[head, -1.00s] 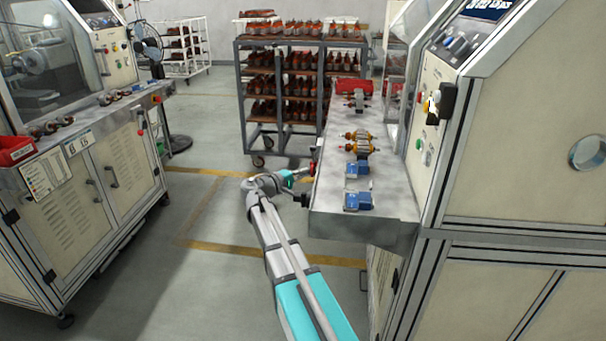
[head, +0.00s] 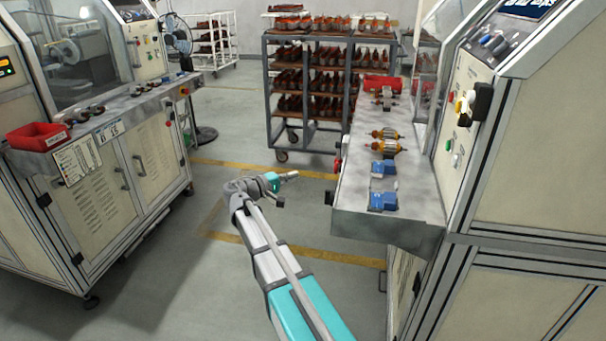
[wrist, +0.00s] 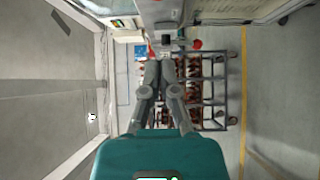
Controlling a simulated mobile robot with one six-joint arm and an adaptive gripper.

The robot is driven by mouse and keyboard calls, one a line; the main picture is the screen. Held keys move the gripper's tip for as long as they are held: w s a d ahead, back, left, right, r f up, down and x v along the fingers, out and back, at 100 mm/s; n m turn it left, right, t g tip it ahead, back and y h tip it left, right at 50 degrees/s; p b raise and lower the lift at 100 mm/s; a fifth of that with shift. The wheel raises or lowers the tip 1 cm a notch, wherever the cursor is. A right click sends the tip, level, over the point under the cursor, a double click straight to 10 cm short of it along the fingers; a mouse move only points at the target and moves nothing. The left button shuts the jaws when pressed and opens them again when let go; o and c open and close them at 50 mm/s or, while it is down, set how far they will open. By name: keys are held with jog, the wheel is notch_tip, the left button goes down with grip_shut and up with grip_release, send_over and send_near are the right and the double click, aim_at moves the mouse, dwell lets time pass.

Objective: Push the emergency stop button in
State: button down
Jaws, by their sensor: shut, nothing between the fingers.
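A red button (head: 338,165) sits on the left side edge of the right machine's shelf. Whether it is pressed in is too small to tell. My gripper (head: 294,175) is left of it, with a visible gap, above the floor and pointing right toward the shelf. In the wrist view my gripper (wrist: 165,55) has its fingers together with nothing between them. A blurred red spot (wrist: 197,44) shows just beyond the fingertips; I cannot tell whether it is the button.
A black knob (head: 328,198) juts from the same shelf edge. The grey shelf (head: 400,215) carries blue blocks (head: 383,201) and armatures (head: 385,146). A loaded rack (head: 267,100) stands behind. The left machine (head: 150,150) is across open floor (head: 215,260).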

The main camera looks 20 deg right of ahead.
jog(key=shift+s+a, duration=0.1)
jog(key=shift+a, duration=0.5)
jog(key=shift+d, duration=0.1)
jog(key=s+a+f+m+g+y, duration=0.1)
jog(key=s+a+f+g+y, duration=0.15)
jog(key=s+f+y, duration=0.6)
jog(key=s+a+f+m+g+y, duration=0.1)
jog(key=s+a+f+y, duration=0.4)
jog(key=s+f, duration=0.5)
jog(key=s+a+y, duration=0.3)
jog(key=s+y, duration=0.1)
jog(key=s, duration=0.1)
notch_tip(320, 180, up, 14)
jog(key=p, duration=1.3)
jog(key=shift+f+p, duration=0.15)
jog(key=shift+p, duration=0.25)
jog(key=shift+s, duration=0.1)
